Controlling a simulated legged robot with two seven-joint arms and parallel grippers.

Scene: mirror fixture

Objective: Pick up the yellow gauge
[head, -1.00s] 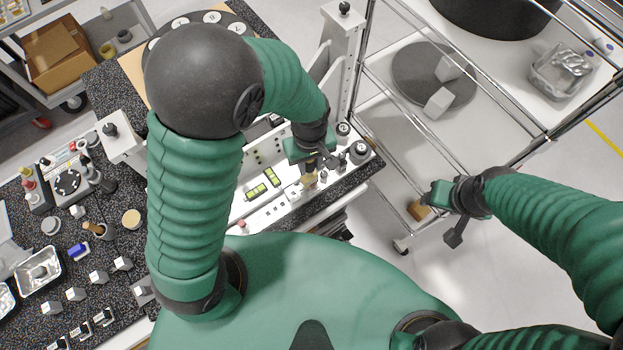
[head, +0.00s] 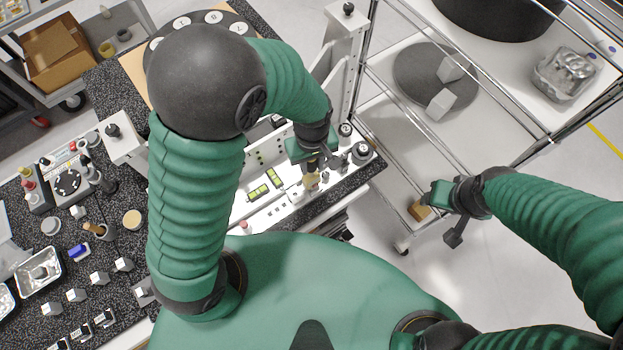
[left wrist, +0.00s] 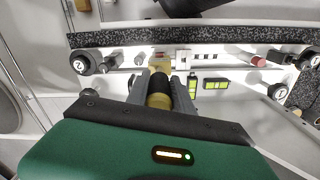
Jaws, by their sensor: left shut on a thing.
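The yellow gauge (left wrist: 158,92), a yellow cylinder with a dark band, stands between the fingers of my left gripper (left wrist: 162,88) in the left wrist view. The fingers are shut on it. In the head view my left gripper (head: 313,165) points down over the white fixture (head: 262,203), and the gauge's yellow end (head: 311,182) shows just below the fingers. Whether the gauge touches the fixture is hard to tell. My right gripper (head: 446,208) is at the right, away from the fixture, and its finger opening is unclear.
Round knobs (head: 360,153) stand close to my left gripper on the fixture's right end. Green-yellow displays (head: 264,186) lie to its left. A metal rack (head: 440,150) stands at the right. The left bench (head: 65,222) is crowded with small parts.

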